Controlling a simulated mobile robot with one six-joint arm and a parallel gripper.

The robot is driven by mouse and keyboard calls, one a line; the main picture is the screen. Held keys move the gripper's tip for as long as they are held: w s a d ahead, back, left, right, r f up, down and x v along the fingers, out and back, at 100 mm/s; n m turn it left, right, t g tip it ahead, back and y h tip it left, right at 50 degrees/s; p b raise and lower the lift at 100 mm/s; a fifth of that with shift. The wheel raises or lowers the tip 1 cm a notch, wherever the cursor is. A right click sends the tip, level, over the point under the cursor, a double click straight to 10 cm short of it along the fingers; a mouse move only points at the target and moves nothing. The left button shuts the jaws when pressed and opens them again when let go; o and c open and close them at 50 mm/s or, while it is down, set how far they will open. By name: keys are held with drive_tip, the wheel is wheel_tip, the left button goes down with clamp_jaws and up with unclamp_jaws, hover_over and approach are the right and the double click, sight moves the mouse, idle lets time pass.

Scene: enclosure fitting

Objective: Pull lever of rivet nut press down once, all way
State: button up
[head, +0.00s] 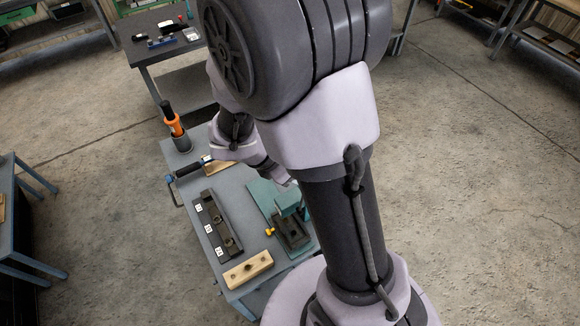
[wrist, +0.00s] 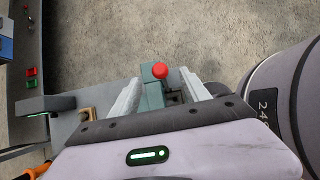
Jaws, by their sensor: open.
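The teal rivet nut press (head: 264,193) stands on the grey workbench, partly hidden by my arm in the head view. In the wrist view its teal body (wrist: 152,95) shows beyond my gripper. A red ball knob (wrist: 160,71), seemingly the end of the press lever, appears between the two pale fingers. My gripper (wrist: 161,78) is open, with one finger on each side of the knob in the picture. I cannot tell whether either finger touches it. The lever's shaft and the knob are hidden in the head view.
On the bench (head: 237,292) lie a dark rail with white labels (head: 214,224) and a pale wooden block with holes (head: 248,269). An orange-handled tool (head: 173,124) stands in a holder at the far corner. Another table (head: 150,50) stands behind; concrete floor is open to the right.

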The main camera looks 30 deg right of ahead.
drive_tip(key=shift+b+x, duration=2)
drive_tip(key=shift+x, duration=0.95)
clamp_jaws()
